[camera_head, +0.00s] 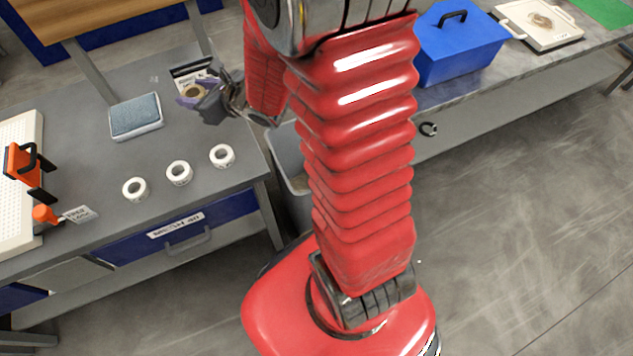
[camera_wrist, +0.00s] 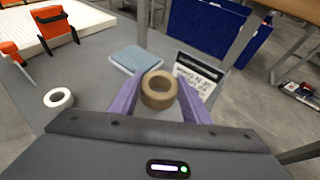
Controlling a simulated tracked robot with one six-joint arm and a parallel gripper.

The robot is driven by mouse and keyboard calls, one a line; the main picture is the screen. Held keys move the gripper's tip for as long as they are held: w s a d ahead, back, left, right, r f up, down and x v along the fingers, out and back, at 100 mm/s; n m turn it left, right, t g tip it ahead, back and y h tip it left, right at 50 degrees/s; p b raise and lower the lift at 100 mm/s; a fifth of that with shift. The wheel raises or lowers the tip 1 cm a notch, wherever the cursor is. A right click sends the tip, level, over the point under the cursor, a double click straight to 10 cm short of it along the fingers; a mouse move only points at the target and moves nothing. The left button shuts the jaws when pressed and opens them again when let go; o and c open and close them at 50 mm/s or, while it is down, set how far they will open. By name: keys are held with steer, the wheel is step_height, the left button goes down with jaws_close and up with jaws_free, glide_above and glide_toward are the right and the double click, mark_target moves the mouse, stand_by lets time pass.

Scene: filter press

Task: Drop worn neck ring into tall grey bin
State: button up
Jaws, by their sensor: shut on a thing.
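The worn neck ring (camera_wrist: 158,100) is tan-brown, and my gripper (camera_wrist: 150,92) is shut on it between two purple fingers. In the head view the ring (camera_head: 193,91) shows small in my gripper (camera_head: 190,96), above the back right part of the grey table. The tall grey bin (camera_head: 284,160) stands on the floor right of that table. My red arm hides much of the bin, and its inside is mostly hidden. The ring is to the left of the bin and apart from it.
White rings (camera_head: 179,173) stand in a row on the table (camera_head: 100,195). A blue-grey pad (camera_head: 135,116), a printed card (camera_wrist: 198,73) and an orange clamp (camera_head: 24,165) are there too. A blue box (camera_head: 450,55) sits on the right bench.

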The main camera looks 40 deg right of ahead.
steer(key=s+d+f+m+h, duration=0.1)
steer(key=s+d+f, duration=0.2)
steer(key=d+f, duration=0.7)
steer(key=s+d+f+m+h, duration=0.1)
steer(key=s+d+f, duration=0.3)
steer(key=d+f, duration=0.6)
steer(key=s+d+f+m+h, duration=0.1)
steer(key=s+d+f, duration=0.3)
steer(key=d+f, duration=0.6)
steer(key=shift+s+d+f+t+h, duration=0.25)
steer(key=shift+d+f+t+h, duration=0.1)
steer(key=shift+f, duration=0.5)
steer(key=shift+f, duration=0.1)
steer(key=shift+f, duration=2.9)
steer(key=o, duration=1.1)
